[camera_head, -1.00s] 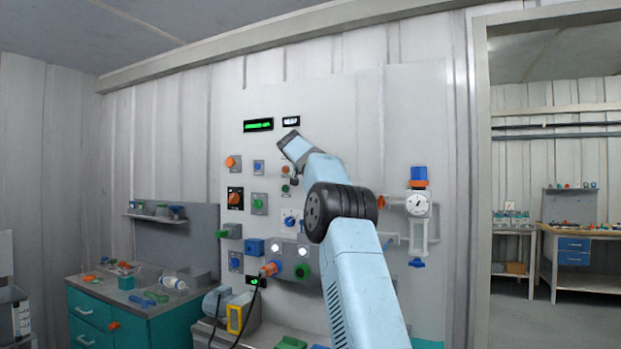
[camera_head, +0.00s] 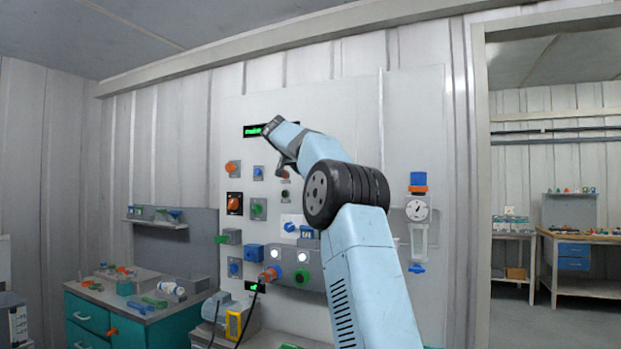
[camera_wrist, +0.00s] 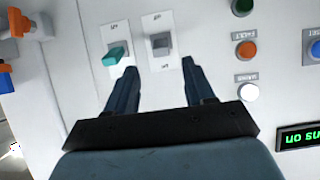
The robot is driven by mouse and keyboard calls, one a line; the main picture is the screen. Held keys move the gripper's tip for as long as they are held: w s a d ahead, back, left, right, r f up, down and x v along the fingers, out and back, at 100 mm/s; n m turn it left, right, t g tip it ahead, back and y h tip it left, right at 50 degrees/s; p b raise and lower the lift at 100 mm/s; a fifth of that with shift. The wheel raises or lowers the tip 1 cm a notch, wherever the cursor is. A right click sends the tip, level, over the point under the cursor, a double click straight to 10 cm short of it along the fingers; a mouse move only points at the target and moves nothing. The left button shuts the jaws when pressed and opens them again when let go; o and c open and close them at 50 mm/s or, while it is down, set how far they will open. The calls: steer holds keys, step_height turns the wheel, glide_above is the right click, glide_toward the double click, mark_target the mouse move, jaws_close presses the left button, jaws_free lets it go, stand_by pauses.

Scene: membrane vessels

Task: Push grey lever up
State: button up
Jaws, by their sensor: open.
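The grey lever (camera_wrist: 160,42) sits on a white plate on the panel, with upside-down lettering, at the top middle of the wrist view. A teal lever (camera_wrist: 115,55) on a similar plate is just left of it. My gripper (camera_wrist: 159,66) is open and empty, its two dark fingers reaching toward the panel. The grey lever shows between and beyond the fingertips; I cannot tell how far off it is. In the head view my arm covers that part of the panel, and the grey lever is not visible there.
Right of the levers in the wrist view are an orange button (camera_wrist: 246,50), a white lamp (camera_wrist: 249,92) and a green display (camera_wrist: 300,138). Orange and blue fittings (camera_wrist: 17,22) are at the left edge. The head view shows a gauge (camera_head: 417,209) right of my arm.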

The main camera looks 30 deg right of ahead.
steer(key=shift+v, duration=2)
steer(key=shift+r, duration=0.1)
steer(key=s+a+r+n+t+h, duration=0.2)
steer(key=s+a+r+t, duration=0.4)
steer(key=a+r+t, duration=0.4)
steer(key=s+a+f+n+t+y, duration=0.2)
steer(key=s+a+f+n+y, duration=0.1)
steer(key=s+a+n+y, duration=0.65)
steer(key=s+a+f+n+g+y, duration=0.1)
steer(key=s+a+f+g+y, duration=0.2)
steer(key=s+f, duration=0.55)
steer(key=s+a+f+g+y, duration=0.2)
steer(key=s+a+f+g, duration=0.15)
steer(key=s+f, duration=0.5)
steer(key=s+d+f+m+g+h, duration=0.1)
steer(key=s+d+f+g, duration=0.1)
steer(key=s+f, duration=0.8)
steer(key=s+d+f+m+g+h, duration=0.1)
steer(key=s+d+f+g, duration=0.2)
steer(key=s+f, duration=0.6)
step_height(320, 180, down, 5)
steer(key=shift+s+f+g+h, duration=0.25)
steer(key=shift+s+g+h, duration=0.1)
steer(key=shift+g, duration=0.9)
